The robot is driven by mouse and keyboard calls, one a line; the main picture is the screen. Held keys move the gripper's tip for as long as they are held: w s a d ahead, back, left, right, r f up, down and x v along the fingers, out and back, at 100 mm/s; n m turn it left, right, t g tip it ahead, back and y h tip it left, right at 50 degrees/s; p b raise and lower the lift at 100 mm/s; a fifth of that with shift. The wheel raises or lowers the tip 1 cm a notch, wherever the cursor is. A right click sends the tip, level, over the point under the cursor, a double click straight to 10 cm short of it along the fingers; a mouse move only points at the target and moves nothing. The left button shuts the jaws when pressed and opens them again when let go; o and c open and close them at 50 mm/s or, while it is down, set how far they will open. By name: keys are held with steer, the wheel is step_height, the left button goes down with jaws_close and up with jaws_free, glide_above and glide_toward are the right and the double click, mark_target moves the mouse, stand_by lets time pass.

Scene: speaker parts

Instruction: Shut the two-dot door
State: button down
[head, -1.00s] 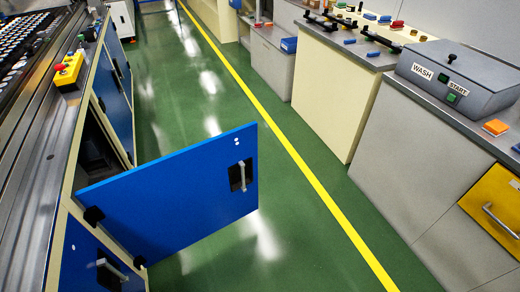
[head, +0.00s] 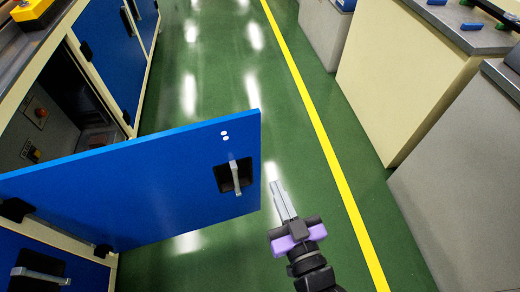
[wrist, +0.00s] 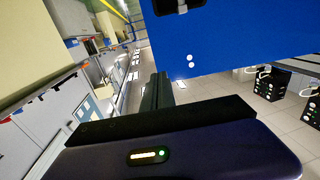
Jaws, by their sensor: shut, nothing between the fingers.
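The two-dot door (head: 150,185) is a blue panel with two white dots and a grey handle (head: 236,177) in a black recess near its free edge. It stands wide open, swung out from the cabinet on the left across the aisle. My gripper (head: 283,200) is shut and empty, to the right of the door's free edge and apart from it in the head view. In the wrist view the door (wrist: 240,40) fills the upper right, with its two dots just above my gripper's fingers (wrist: 157,92).
The open cabinet bay (head: 45,110) shows dark insides with a red button. Other blue doors (head: 105,50) beyond it are shut, as is one below (head: 50,265). Green floor with a yellow line (head: 325,145) is clear. Grey and cream counters (head: 400,80) stand at right.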

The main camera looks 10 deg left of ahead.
mark_target(253, 136)
steer(key=x, duration=1.3)
steer(key=shift+w+a+p, duration=0.15)
steer(key=shift+a+p, duration=0.05)
steer(key=shift+p, duration=0.1)
steer(key=shift+w+a, duration=0.2)
steer(key=shift+w, duration=0.2)
steer(key=shift+w+f+b, duration=0.1)
steer(key=shift+f+b, duration=0.05)
steer(key=shift+b, duration=0.15)
